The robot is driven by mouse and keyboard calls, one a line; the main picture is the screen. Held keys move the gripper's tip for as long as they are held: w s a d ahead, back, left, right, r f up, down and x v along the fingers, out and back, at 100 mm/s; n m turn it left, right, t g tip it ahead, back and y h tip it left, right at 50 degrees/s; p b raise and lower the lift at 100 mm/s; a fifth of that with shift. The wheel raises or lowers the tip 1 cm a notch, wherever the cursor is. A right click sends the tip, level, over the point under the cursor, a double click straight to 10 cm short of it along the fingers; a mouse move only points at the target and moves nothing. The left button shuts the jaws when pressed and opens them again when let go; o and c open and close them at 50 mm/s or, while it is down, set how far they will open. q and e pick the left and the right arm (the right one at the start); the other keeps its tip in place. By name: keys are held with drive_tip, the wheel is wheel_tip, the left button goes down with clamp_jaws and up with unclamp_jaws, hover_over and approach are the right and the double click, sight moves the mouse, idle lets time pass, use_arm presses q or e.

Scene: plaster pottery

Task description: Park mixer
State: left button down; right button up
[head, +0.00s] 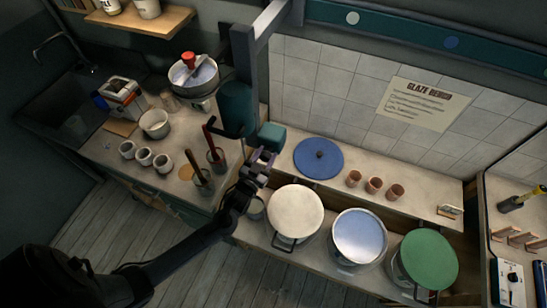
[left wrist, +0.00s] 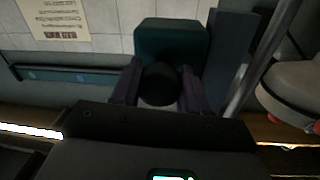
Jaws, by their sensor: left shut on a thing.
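The mixer has a dark teal cylindrical body (head: 235,108) beside a grey upright, above the bench between the left worktop and the glaze buckets. A smaller teal block (head: 271,136) shows to its right. My left gripper (head: 261,162) is just below this block. In the left wrist view, my left gripper (left wrist: 160,88) has its two fingers shut on a dark round knob (left wrist: 161,80), with the teal block (left wrist: 172,42) right behind it. How the knob joins the mixer is hidden. My right gripper is not in view.
A white-topped bucket (head: 295,211), an open bucket of pale blue glaze (head: 359,236) and a green-lidded bucket (head: 429,259) stand in a row on the right. A blue lid (head: 318,158) and small brown cups (head: 374,185) lie behind. Tools stand in dark pots (head: 216,158) at left.

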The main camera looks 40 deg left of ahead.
use_arm(q)
drive_tip(key=shift+a+f, duration=0.1)
drive_tip(key=shift+a, duration=0.05)
drive_tip(key=c, duration=0.6)
unclamp_jaws()
drive_tip(key=shift+a, duration=0.1)
drive_tip(key=shift+s, duration=0.1)
drive_tip(key=s+d+b, duration=0.2)
drive_tip(key=s, duration=0.8)
drive_tip(key=shift+s, duration=0.25)
drive_tip(key=shift+d, duration=0.1)
